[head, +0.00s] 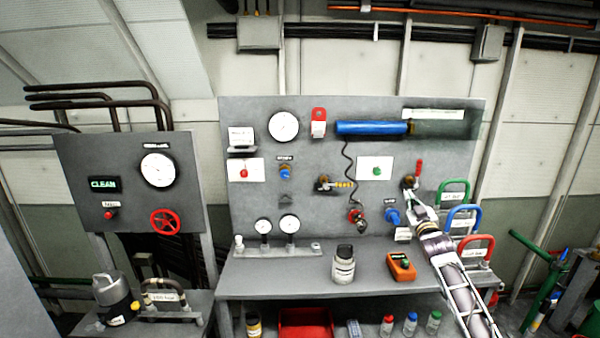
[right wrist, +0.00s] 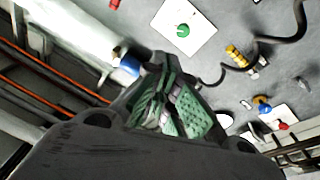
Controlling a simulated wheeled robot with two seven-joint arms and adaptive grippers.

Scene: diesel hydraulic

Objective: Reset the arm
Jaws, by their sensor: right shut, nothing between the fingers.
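My right arm comes in from the lower right in the head view and reaches up to the grey panel (head: 330,205). My right gripper (head: 409,184) is at the panel's right side, just below a red lever handle (head: 419,167) and above a blue knob (head: 392,216). Its green-padded fingers also show in the right wrist view (right wrist: 176,105), close together with nothing between them. Whether the fingertips touch the panel or lever, I cannot tell. My left gripper is not in view.
A green button (head: 376,171) on a white plate is left of my right gripper. Green, blue and red handles (head: 455,190) stand close to the right. The bench holds a bottle (head: 344,264) and an orange meter (head: 402,267). A second panel (head: 130,180) is at left.

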